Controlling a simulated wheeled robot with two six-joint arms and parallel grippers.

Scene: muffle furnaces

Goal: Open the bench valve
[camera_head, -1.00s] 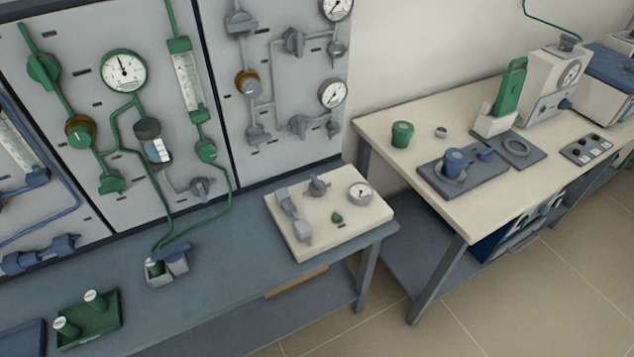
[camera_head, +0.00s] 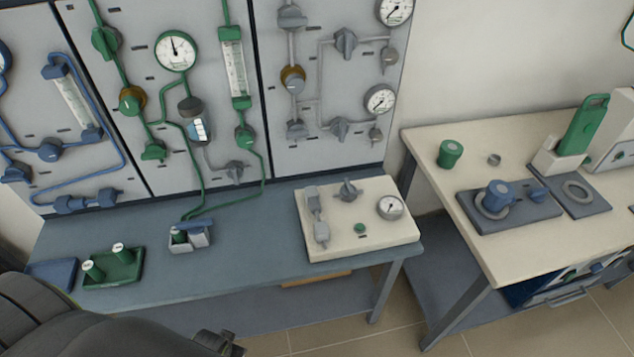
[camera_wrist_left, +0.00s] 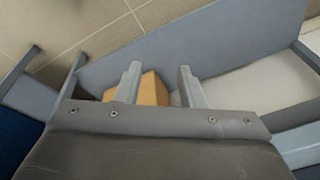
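A white plate unit (camera_head: 325,240) lies on the blue-grey bench (camera_head: 250,262) at its right end. On it are a grey knob-like valve (camera_head: 349,190), a round gauge (camera_head: 390,207), a small green button (camera_head: 360,228) and a grey pipe fitting (camera_head: 316,215) at the left. I cannot tell from the knob whether the valve is open or shut. My left arm comes in dark at the bottom left of the head view, below and left of the plate. In the left wrist view my left gripper (camera_wrist_left: 160,82) is open, its two fingers apart and nothing held. My right gripper is out of view.
A wall panel with green, blue and grey piping stands behind the bench. A green tray (camera_head: 125,275) and a small grey holder (camera_head: 185,245) are left of the plate. A cream table (camera_head: 455,195) stands to the right, across a gap. An orange-brown box (camera_wrist_left: 152,90) shows low down.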

